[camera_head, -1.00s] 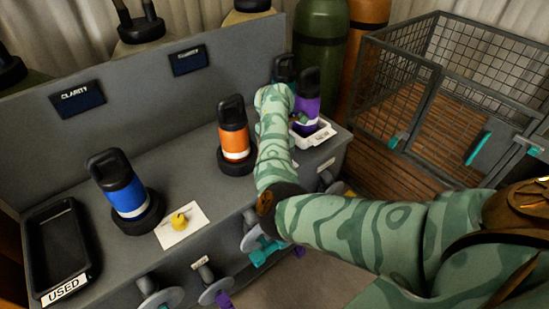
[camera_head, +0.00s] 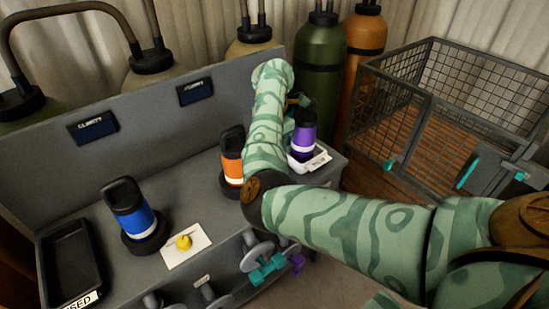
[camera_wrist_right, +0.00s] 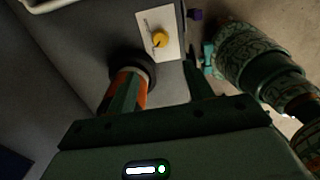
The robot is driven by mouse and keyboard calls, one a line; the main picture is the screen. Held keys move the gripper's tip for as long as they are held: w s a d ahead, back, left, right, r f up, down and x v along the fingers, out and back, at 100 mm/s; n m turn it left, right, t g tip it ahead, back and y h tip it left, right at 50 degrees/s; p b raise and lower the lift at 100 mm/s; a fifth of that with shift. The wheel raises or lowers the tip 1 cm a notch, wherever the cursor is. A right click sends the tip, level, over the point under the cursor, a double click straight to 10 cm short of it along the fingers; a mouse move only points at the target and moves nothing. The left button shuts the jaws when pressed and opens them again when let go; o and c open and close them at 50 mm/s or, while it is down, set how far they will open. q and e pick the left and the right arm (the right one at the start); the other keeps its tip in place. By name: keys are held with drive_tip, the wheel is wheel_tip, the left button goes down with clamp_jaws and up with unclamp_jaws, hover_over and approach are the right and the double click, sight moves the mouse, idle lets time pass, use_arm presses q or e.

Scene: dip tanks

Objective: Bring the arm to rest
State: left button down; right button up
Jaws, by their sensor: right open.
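My right arm (camera_head: 268,120) reaches in from the right over the bench, its forearm pointing up. In the head view the right gripper is mostly hidden behind the forearm. In the right wrist view the right gripper (camera_wrist_right: 163,88) is open, with nothing held between its fingers. One finger overlaps the orange bottle (camera_wrist_right: 130,80) in that view; I cannot tell the gap. The orange bottle also shows in the head view (camera_head: 232,165), partly behind my forearm. The purple bottle (camera_head: 304,130) stands upright in a white labelled tray (camera_head: 316,163) just right of the forearm. My left gripper is not in view.
A blue bottle (camera_head: 130,212) stands in a dark round holder on the left. Beside it is a yellow knob (camera_head: 184,242) on a white card. A black tray (camera_head: 70,262) labelled USED is at far left. A wire cage (camera_head: 450,110) stands at right. Valve wheels line the bench front.

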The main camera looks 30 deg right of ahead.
drive_tip(key=shift+r, duration=0.7)
